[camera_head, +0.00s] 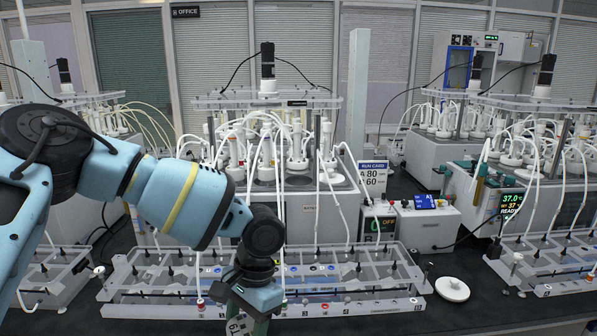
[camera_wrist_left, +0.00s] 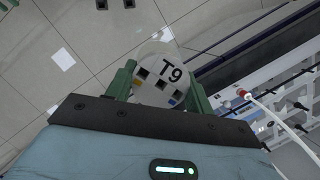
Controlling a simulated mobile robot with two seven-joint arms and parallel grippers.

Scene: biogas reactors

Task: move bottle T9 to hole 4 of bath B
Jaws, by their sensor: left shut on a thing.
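My left gripper (camera_wrist_left: 160,92) is shut on bottle T9 (camera_wrist_left: 172,72), which sits between its two green fingers in the left wrist view. A central bath (camera_head: 325,212) holds several bottles with white caps and tubes under a clear top plate. My right gripper is out of view.
A long clear rack (camera_head: 375,292) with several tubes lies in front of the central bath. A white round lid (camera_head: 452,289) lies right of it on the dark bench. Control boxes (camera_head: 427,222) and another bath (camera_head: 548,205) stand right. Floor (camera_wrist_left: 50,120) shows beyond the bench.

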